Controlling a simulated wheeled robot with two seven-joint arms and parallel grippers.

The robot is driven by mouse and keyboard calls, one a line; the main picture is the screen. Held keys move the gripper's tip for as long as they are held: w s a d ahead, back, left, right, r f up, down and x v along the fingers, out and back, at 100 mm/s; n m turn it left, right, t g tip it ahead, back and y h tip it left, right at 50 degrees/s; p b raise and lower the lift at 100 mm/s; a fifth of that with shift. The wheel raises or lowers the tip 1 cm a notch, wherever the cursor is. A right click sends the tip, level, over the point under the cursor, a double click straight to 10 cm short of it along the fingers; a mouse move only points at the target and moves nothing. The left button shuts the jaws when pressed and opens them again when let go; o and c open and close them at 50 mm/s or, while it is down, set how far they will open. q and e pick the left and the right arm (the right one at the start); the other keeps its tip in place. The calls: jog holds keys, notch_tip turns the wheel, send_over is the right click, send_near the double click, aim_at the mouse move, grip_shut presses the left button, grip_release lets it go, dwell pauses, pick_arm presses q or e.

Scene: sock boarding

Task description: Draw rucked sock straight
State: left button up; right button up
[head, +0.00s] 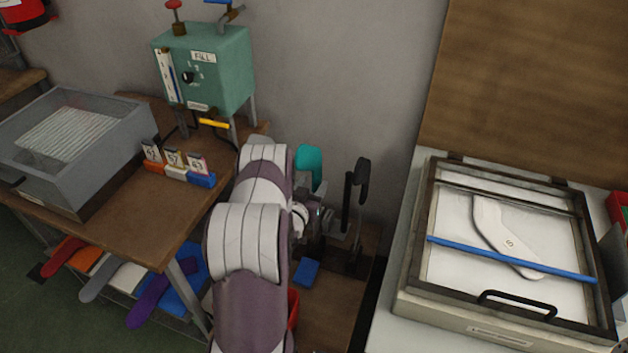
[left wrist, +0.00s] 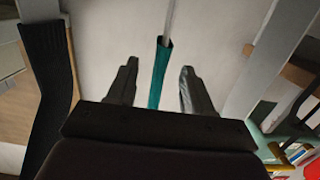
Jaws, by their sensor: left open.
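A teal sock (head: 308,162) stands upright just past my left wrist in the head view; its lower part is hidden by my arm. In the left wrist view the teal sock (left wrist: 158,74) shows as a narrow strip, with a thin pale edge or rod running on from its top end. My left gripper (head: 318,215) is open, and in the left wrist view its two fingers (left wrist: 159,82) stand on either side of the teal strip with gaps. I cannot tell any folds in it. My right gripper is not in view.
A black sock-shaped piece (head: 361,182) stands right of the teal sock; it also shows in the left wrist view (left wrist: 45,75). A green FILL box (head: 222,70) and number tags stand on the left table. A framed press (head: 450,250) with a white form sits at right.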

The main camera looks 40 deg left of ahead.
pick_arm(q)
jog(key=p+v, duration=0.1)
jog(key=v, duration=0.6)
jog(key=shift+f+p, duration=0.35)
